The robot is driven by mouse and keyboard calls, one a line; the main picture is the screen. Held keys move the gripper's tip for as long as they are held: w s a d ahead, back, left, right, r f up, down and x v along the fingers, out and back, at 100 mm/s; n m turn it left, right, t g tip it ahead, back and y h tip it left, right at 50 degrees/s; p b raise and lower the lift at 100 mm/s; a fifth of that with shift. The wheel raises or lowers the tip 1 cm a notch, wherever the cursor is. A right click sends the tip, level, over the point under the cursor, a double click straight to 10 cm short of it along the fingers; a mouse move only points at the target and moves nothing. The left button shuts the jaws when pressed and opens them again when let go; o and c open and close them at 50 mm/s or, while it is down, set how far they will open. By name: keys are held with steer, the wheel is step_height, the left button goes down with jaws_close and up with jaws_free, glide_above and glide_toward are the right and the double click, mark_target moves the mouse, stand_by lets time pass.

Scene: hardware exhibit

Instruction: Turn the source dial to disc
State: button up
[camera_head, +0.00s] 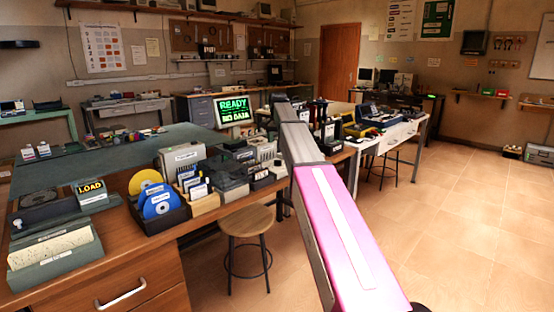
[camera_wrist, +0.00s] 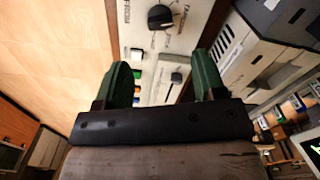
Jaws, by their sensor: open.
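My gripper (camera_wrist: 161,66) is open, with its two green fingers apart over a pale control panel (camera_wrist: 146,50) in the wrist view. A large black dial (camera_wrist: 160,17) with a pointer sits on the panel beyond the fingertips. Neither is held. In the head view, my arm covers the middle, and the gripper and panel cannot be made out.
In the head view, a stool (camera_head: 246,222) stands by the wooden desk (camera_head: 135,265). Open tiled floor (camera_head: 470,220) lies to the right.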

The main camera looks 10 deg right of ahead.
mark_target(278, 162)
step_height(278, 162, down, 10)
steer(key=shift+r, duration=0.2)
steer(key=shift+c, duration=0.3)
steer(key=c, duration=0.9)
